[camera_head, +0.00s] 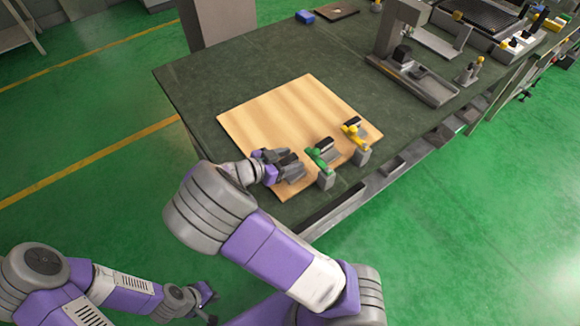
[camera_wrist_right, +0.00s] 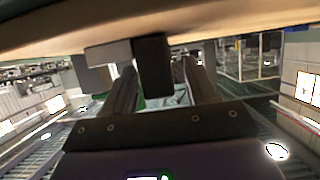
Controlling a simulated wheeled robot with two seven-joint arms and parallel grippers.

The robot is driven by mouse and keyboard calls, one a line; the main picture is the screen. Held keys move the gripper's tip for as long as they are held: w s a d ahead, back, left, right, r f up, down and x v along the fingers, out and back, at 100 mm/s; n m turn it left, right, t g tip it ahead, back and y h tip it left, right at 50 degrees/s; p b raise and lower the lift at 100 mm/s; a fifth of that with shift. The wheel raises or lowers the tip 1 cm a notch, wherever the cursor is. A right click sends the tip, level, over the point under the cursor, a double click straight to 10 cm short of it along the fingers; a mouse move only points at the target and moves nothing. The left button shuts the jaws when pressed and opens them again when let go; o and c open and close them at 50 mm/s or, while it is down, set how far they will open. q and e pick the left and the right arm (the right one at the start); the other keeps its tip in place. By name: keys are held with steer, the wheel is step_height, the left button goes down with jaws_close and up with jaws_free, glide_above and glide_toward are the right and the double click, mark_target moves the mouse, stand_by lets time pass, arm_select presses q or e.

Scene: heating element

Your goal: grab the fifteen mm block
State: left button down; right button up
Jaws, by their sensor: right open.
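My right gripper (camera_head: 287,168) is low over the near-left part of a wooden board (camera_head: 270,115). In the right wrist view its two fingers (camera_wrist_right: 162,88) are open. A black block (camera_wrist_right: 153,65) shows between them, with a grey block (camera_wrist_right: 108,54) beside it; I cannot tell whether the fingers touch either. Right of the gripper stand a grey block with a green part (camera_head: 320,160) and one with a yellow part (camera_head: 356,135). No size markings are readable, so I cannot tell which is the fifteen mm block. My left gripper (camera_head: 207,298) is low, away from the table.
The board lies on a dark green table (camera_head: 200,85). A grey stand (camera_head: 400,45) and small fixtures occupy the table's right side. A blue item (camera_head: 305,16) lies at the back. The board's far part is clear. A rail (camera_head: 400,165) runs along the near edge.

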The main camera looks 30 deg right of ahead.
jaws_close()
steer(key=shift+r, duration=0.1)
